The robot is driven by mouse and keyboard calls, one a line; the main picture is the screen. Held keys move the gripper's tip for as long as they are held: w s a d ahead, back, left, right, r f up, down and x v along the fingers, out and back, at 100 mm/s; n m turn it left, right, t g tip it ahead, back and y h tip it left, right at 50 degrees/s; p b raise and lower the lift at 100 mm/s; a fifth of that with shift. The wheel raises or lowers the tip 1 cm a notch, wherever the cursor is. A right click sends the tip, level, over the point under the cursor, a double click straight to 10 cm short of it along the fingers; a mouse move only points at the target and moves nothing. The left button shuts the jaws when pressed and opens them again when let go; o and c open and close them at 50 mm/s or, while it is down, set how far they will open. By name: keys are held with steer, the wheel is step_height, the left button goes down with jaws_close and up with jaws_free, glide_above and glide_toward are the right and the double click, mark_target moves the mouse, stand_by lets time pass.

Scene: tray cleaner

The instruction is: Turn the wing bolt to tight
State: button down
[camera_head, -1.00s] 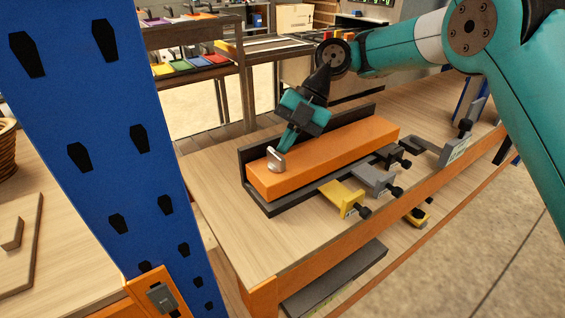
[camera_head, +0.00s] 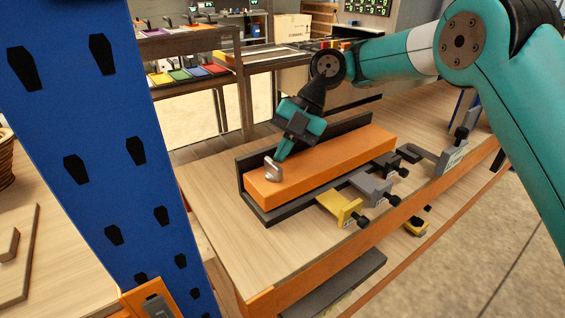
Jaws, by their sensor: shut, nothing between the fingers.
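The wing bolt (camera_head: 272,171) is a small silver-grey piece on top of the orange block (camera_head: 335,163), near its left end. The block sits in a dark grey angled holder (camera_head: 362,121) with a back wall. My gripper (camera_head: 281,157), teal with a dark grey body, points down at the bolt from behind and slightly to its right. Its fingers are shut and empty. The fingertips look very close to the bolt, but whether they touch it cannot be told. How far the bolt is screwed in is not visible.
A yellow clamp (camera_head: 340,206), a grey clamp (camera_head: 373,188) and a dark clamp (camera_head: 393,163) line the holder's front edge. A larger grey clamp (camera_head: 440,157) is at the right. A blue perforated post (camera_head: 103,150) stands at the left. Bare wooden tabletop (camera_head: 240,240) lies front left.

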steer(key=shift+s+a+r+y, duration=0.15)
steer(key=shift+a+r+y, duration=0.15)
steer(key=shift+a, duration=0.4)
steer(key=shift+w+d+f, duration=0.1)
steer(key=shift+w+d, duration=0.4)
steer(key=shift+d, duration=0.1)
steer(key=w+d+r+p, duration=0.1)
steer(key=d+p, duration=0.1)
steer(key=w+d+r+p, duration=0.1)
steer(key=w+d+p, duration=0.1)
steer(key=w+d+r+p, duration=0.1)
steer(key=d+r+p, duration=0.1)
steer(key=shift+w+r, duration=0.1)
steer(key=shift+w, duration=0.15)
steer(key=shift+w+a+r+p, duration=0.15)
steer(key=shift+a+r+p, duration=0.15)
steer(key=shift+p, duration=0.45)
steer(key=p, duration=0.1)
steer(key=a+p, duration=0.1)
steer(key=p, duration=0.1)
steer(key=shift+w+a+r, duration=0.3)
steer(key=shift+r, duration=0.1)
steer(key=p+v, duration=0.1)
steer(key=p, duration=0.3)
steer(key=shift+w+d+r, duration=0.25)
steer(key=shift+w, duration=0.05)
steer(key=w+r+p, duration=0.1)
steer(key=p, duration=0.5)
steer(key=shift+d, duration=0.2)
